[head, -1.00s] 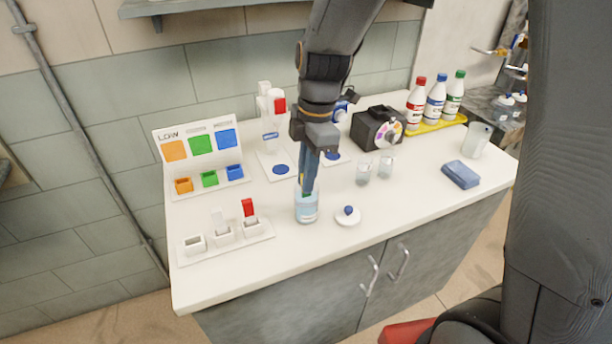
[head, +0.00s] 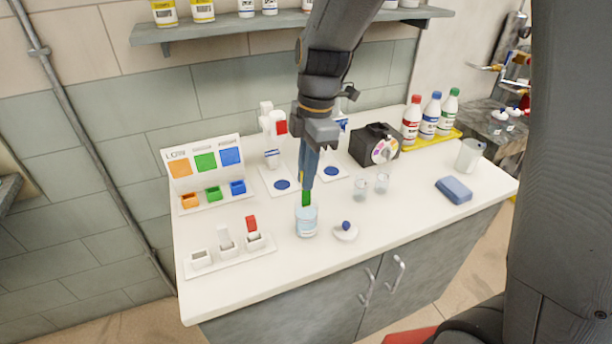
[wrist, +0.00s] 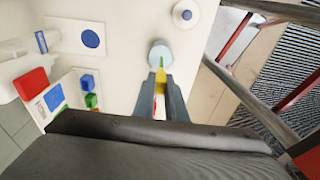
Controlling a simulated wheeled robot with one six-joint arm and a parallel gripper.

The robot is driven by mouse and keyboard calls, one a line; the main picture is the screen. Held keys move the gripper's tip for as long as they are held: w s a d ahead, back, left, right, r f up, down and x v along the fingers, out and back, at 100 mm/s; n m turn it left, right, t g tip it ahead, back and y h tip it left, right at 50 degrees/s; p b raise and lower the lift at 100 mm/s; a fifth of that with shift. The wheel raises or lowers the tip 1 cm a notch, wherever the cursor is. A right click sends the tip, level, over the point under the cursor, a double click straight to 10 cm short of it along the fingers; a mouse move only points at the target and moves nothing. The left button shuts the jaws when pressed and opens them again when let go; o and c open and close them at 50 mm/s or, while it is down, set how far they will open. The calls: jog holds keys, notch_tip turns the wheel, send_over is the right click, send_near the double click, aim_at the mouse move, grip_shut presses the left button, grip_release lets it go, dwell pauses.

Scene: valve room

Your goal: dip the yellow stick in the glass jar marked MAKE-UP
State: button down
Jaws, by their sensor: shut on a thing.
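My gripper (head: 308,178) points down above the glass jar, shut on the yellow stick (wrist: 161,76). The stick's lower part is green (head: 306,198). The glass jar (head: 306,226) stands open on the counter with pale blue liquid inside; its label is too small to read. The green end is at the jar's mouth; I cannot tell if it is just inside or just above the rim. In the wrist view the stick points toward the round jar top (wrist: 158,50).
A white lid with a blue knob (head: 345,231) lies right of the jar. A white slotted holder (head: 228,258) is to the left. Two small glasses (head: 361,188) stand behind right. A colour card stand (head: 204,161), a black device (head: 371,146) and a blue sponge (head: 454,190) are further off.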

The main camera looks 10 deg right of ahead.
jog(key=shift+r+p, duration=1.5)
jog(key=shift+r, duration=0.85)
